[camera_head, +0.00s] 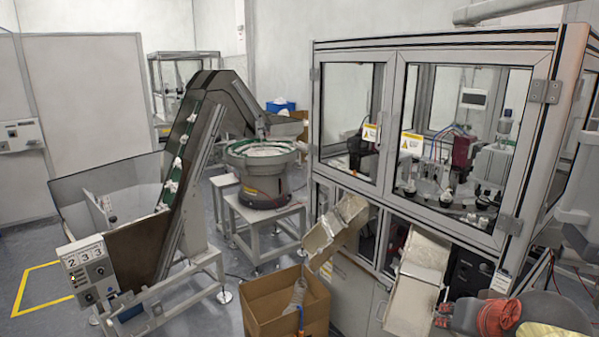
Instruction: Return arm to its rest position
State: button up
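My gripper cannot be made out in the head camera view. Pale rounded parts at the right edge may be links of my arm, but I cannot tell. No gripper fingers and no held object can be seen.
A glazed machine cabinet (452,56) fills the right side. An inclined conveyor (190,150) and a bowl feeder (263,185) stand left. A red and grey item (497,318) lies lower right. Floor shows at left.

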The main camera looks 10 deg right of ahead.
jog(key=s+a+f+n+g+y, duration=0.1)
jog(key=s+a+f+n, duration=0.1)
jog(key=a, duration=0.4)
jog(key=s+a+f+n+y+b, duration=0.1)
jog(key=s+a+f+n, duration=0.2)
jog(key=a, duration=0.3)
jog(key=s+a+f+n+g+y, duration=0.1)
jog(key=s+a+f+n, duration=0.1)
jog(key=a+f, duration=0.2)
jog(key=a, duration=0.3)
jog(key=shift+s+f+g+b, duration=0.25)
jog(key=shift+g+b, duration=0.05)
jog(key=shift+b, duration=0.1)
jog(key=shift+d, duration=0.2)
